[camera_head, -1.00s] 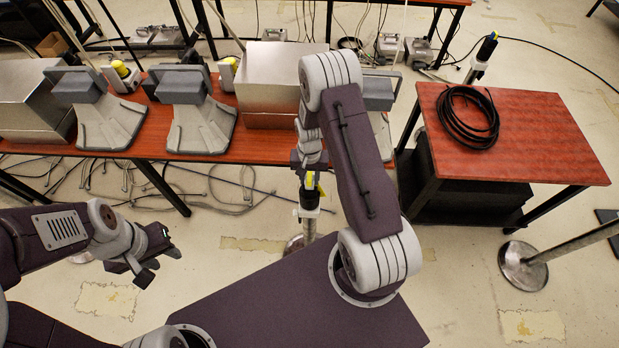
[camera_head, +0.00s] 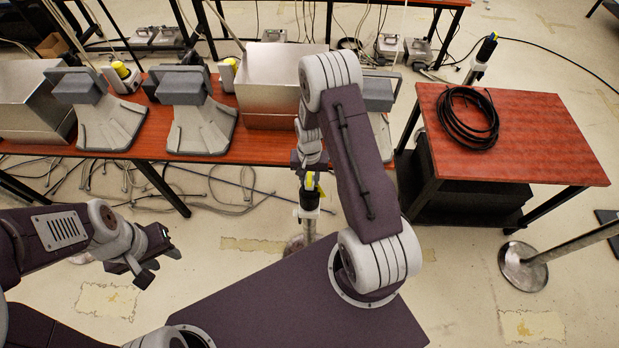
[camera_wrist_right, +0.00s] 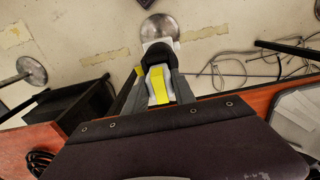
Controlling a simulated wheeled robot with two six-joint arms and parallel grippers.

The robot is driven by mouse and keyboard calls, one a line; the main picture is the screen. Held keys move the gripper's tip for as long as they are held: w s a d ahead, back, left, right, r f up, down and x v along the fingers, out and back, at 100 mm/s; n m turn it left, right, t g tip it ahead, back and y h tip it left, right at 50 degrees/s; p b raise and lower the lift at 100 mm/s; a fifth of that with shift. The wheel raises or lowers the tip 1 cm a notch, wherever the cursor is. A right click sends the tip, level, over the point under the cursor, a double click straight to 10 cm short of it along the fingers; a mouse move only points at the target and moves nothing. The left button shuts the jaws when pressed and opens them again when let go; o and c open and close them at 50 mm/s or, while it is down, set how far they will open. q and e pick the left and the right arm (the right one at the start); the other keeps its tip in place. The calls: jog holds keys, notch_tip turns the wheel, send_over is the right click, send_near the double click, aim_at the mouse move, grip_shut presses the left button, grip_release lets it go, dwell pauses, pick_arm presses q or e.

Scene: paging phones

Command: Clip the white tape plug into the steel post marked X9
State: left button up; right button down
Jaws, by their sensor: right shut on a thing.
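My right gripper (camera_wrist_right: 157,92) is shut on a white and yellow piece (camera_wrist_right: 157,84), which I take to be the tape plug. It points at a black-headed steel post; the post's black head (camera_wrist_right: 159,56) is right at the plug's tip, and I cannot tell whether the plug is seated. In the head view my arm partly hides them; the yellow part (camera_head: 309,180) shows just above the post (camera_head: 309,214). No X9 marking is readable. My left gripper (camera_head: 158,264) hangs empty and open at the lower left.
Another post with a black and blue top (camera_head: 485,50) stands at the back right. A third post's round base (camera_head: 523,266) is at the right. A red side table (camera_head: 545,135) holds a black cable coil (camera_head: 466,118). Grey phones (camera_head: 200,125) and metal boxes line the long table.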

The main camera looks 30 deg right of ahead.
aim_at(310, 178)
jog(key=shift+f+b, duration=0.45)
jog(key=shift+f, duration=0.15)
jog(key=c, duration=1.3)
grip_release()
notch_tip(310, 178, up, 11)
jog(key=p, duration=0.8)
jog(key=shift+p, duration=0.4)
